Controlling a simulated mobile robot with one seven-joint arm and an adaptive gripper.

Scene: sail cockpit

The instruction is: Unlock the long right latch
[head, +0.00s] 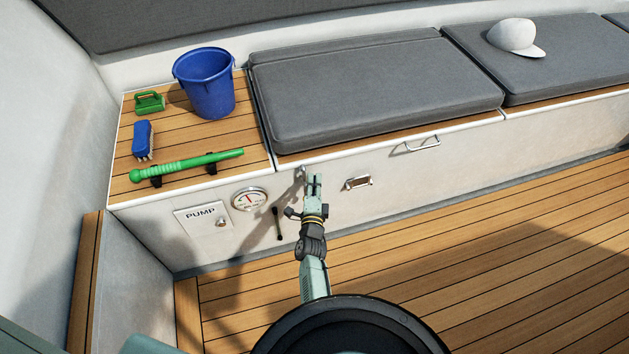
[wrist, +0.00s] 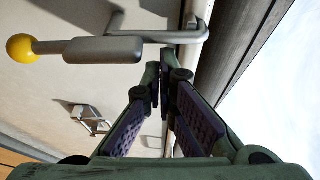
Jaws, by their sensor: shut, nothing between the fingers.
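In the wrist view a grey latch lever (wrist: 103,50) with a yellow ball knob (wrist: 22,48) on its end runs across the upper left, joined to a bent grey rod (wrist: 190,36). My gripper (wrist: 161,75) is shut and empty, its fingertips just below the lever's right end in that picture; I cannot tell whether they touch it. In the head view my gripper (head: 314,180) is at the front face of the bench locker, just right of a small metal fitting (head: 299,173) below the seat edge, which it partly hides. The yellow knob does not show there.
A rectangular fitting (head: 358,182) and a grab handle (head: 422,143) are on the locker front to the right. A gauge (head: 250,199) and pump panel (head: 205,218) are to the left. Grey cushions (head: 370,90) and a blue bucket (head: 205,85) are above. The teak floor (head: 480,230) is clear.

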